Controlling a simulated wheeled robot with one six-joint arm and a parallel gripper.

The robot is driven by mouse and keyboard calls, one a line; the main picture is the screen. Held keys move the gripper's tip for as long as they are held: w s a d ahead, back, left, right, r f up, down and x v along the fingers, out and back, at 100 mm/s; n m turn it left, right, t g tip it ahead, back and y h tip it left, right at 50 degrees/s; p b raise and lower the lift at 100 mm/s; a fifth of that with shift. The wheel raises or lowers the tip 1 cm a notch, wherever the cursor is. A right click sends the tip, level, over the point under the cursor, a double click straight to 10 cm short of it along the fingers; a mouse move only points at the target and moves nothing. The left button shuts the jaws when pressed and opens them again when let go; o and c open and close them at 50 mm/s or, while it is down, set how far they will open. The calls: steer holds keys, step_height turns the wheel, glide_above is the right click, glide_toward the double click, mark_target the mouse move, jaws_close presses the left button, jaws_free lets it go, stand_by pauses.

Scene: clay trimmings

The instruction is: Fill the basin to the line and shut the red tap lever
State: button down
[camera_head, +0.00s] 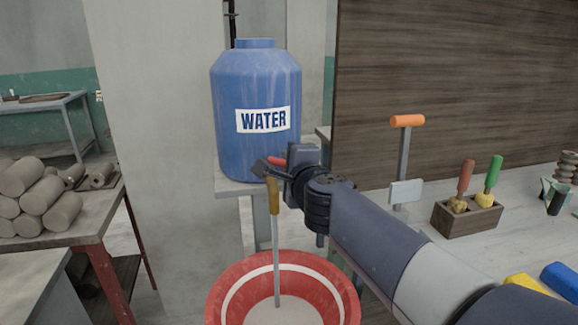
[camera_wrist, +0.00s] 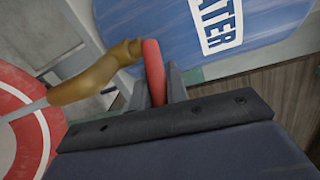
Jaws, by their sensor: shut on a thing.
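The blue water barrel (camera_head: 255,85) with a WATER label stands on a grey stand. Its brass tap (camera_head: 273,195) points down, and a thin stream of water (camera_head: 276,265) runs from it into the red basin (camera_head: 222,290). The basin has a white line around its inside, and pale water lies at its bottom, below that line. My gripper (camera_head: 275,165) is at the tap, shut on the red tap lever (camera_head: 277,160). The wrist view shows the red lever (camera_wrist: 153,70) between the fingers, beside the brass spout (camera_wrist: 95,82). The fingertips are partly hidden.
Clay rolls (camera_head: 45,200) lie on a table at the left. On the bench at the right are an orange-handled tool (camera_head: 407,121) and a wooden holder (camera_head: 467,217) with red- and green-handled tools. Yellow and blue blocks lie nearer. A concrete pillar stands behind the barrel.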

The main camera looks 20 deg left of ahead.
steer(key=shift+s+h, duration=0.1)
steer(key=shift+h, duration=0.2)
steer(key=c, duration=1.7)
jaws_free()
steer(key=shift+s, duration=0.1)
steer(key=shift+p+v, duration=1)
steer(key=shift+v, duration=4.35)
steer(key=shift+f, duration=0.2)
